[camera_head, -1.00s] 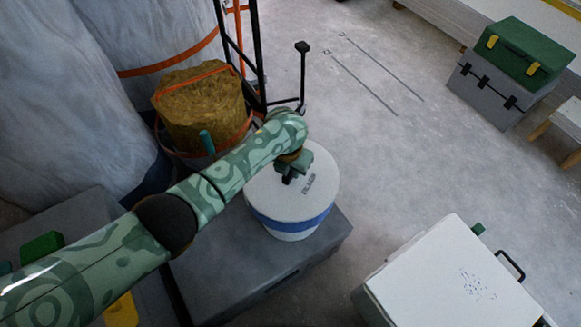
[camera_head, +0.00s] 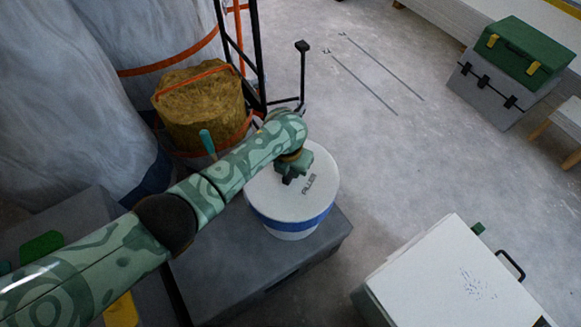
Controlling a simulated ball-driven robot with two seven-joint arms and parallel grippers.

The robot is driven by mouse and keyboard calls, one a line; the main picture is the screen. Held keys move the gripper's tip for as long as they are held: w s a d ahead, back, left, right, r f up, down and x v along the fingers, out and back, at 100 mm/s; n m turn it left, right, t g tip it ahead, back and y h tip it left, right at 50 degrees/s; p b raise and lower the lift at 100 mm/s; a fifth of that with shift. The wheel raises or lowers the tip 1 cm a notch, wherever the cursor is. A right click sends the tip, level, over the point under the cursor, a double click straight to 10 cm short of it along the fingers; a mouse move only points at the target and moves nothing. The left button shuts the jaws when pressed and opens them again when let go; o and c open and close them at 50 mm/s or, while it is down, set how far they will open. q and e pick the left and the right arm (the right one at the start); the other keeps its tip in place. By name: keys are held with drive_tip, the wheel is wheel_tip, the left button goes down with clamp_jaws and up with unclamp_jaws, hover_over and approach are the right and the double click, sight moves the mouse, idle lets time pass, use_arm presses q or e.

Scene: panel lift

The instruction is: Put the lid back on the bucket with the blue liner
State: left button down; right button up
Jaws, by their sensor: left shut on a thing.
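A white bucket (camera_head: 292,234) with a blue band stands upright on a dark grey case. A round white lid (camera_head: 318,168) with dark lettering covers its top. The lid looks level and on or very close to the rim; I cannot tell whether it is fully seated. My left gripper (camera_head: 288,178) is over the lid's left part, shut on the lid, with its fingertips and any handle mostly hidden under the wrist. The inside of the bucket is hidden. My right gripper is not in view.
The dark grey case (camera_head: 262,278) carries the bucket. A brown bale-topped container (camera_head: 198,105) stands behind my arm, near a black rack. A white-topped box (camera_head: 440,275) is at lower right. A green and grey toolbox (camera_head: 505,75) is at upper right. The floor between is clear.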

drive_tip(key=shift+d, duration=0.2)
use_arm(q)
drive_tip(key=c, duration=0.7)
unclamp_jaws()
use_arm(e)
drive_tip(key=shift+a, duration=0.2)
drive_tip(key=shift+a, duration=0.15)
use_arm(q)
drive_tip(key=shift+r+p, duration=0.5)
drive_tip(key=shift+r, duration=0.3)
drive_tip(key=shift+r+p, duration=1.45)
drive_tip(key=shift+r, duration=0.65)
drive_tip(key=shift+r+p, duration=0.45)
drive_tip(key=shift+r, duration=0.25)
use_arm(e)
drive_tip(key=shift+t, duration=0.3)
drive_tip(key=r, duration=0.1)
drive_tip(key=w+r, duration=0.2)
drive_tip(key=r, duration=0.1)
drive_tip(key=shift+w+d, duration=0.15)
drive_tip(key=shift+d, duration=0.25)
use_arm(q)
drive_tip(key=shift+f, duration=0.1)
